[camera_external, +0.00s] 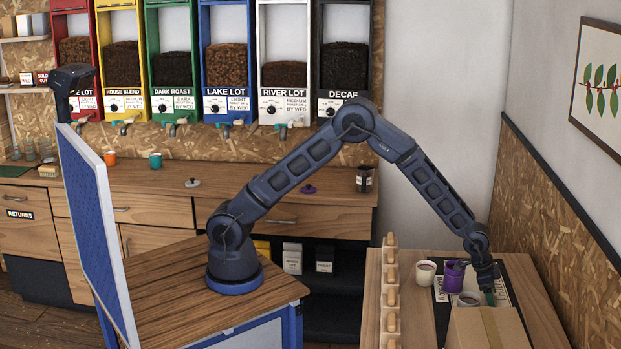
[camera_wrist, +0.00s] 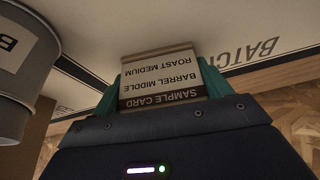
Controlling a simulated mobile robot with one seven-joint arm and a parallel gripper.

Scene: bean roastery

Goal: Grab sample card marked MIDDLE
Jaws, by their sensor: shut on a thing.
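The sample card (camera_wrist: 160,76) shows in the wrist view, upside down, reading "SAMPLE CARD", "BARREL MIDDLE" and "ROAST MEDIUM". My gripper (camera_wrist: 158,88), with teal fingers on both sides of the card, is shut on it. In the external view my gripper (camera_external: 489,296) is low over the right-hand table, beside the cups and behind the cardboard box. The card cannot be made out there.
A cardboard box (camera_external: 488,330) stands at the table's front. A white cup (camera_external: 426,273), a purple cup (camera_external: 454,274) and a grey cup (camera_external: 468,299) are close by. A wooden rack (camera_external: 391,295) runs along the left. A chipboard-panelled wall (camera_external: 560,235) bounds the right.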

